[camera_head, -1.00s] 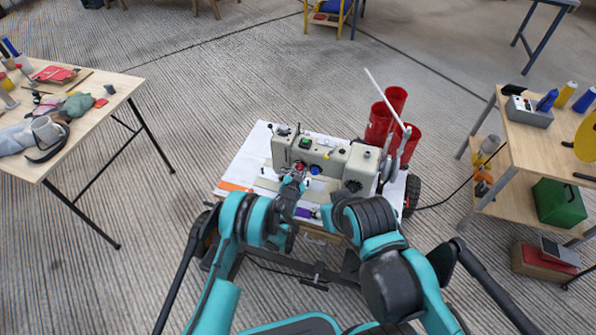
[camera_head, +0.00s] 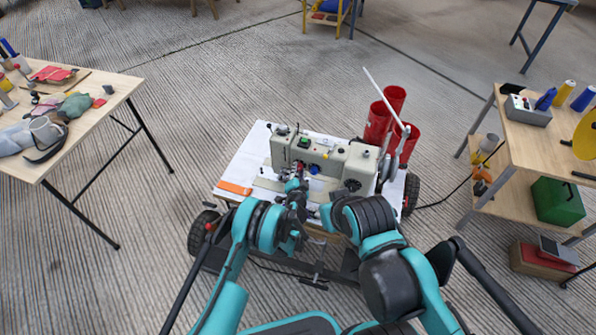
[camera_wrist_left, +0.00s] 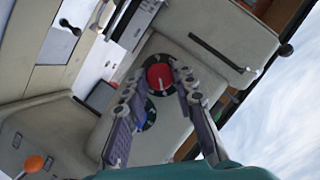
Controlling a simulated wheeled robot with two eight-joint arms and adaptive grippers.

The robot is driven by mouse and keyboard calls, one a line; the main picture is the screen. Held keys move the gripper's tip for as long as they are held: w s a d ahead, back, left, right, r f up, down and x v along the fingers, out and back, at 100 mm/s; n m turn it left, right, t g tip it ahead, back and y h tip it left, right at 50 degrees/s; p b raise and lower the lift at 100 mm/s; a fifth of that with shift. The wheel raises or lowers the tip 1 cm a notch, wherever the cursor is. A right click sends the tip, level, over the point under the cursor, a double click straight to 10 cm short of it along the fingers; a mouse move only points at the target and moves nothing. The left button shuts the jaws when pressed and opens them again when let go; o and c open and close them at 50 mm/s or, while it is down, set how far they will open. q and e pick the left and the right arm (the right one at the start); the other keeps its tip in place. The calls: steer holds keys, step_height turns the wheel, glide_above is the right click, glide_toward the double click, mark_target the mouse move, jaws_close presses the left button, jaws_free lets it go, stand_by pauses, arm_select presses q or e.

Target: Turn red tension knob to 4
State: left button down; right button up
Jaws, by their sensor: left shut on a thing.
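The beige sewing machine (camera_head: 335,158) stands on a white-topped cart in the head view. In the left wrist view, the round red tension knob (camera_wrist_left: 160,76) sits on a dark dial with a pale mark pointing toward the lower edge of the picture. My left gripper (camera_wrist_left: 162,78) has its two fingers on either side of the red knob and is shut on it. In the head view my left gripper (camera_head: 297,186) reaches the machine's front and mostly hides the red knob. A blue knob (camera_head: 314,169) is just right of it. The dial numbers are too small to read. My right gripper cannot be made out.
An orange piece (camera_head: 234,187) lies on the cart's left side. Red cylinders (camera_head: 377,122) stand behind the machine. A table (camera_head: 112,102) with tools is at left, a workbench (camera_head: 515,145) at right.

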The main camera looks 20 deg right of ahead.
arm_select(q)
steer(key=c, duration=1.2)
jaws_free()
steer(key=shift+r, duration=0.15)
step_height(320, 180, up, 10)
steer(key=shift+f, duration=0.15)
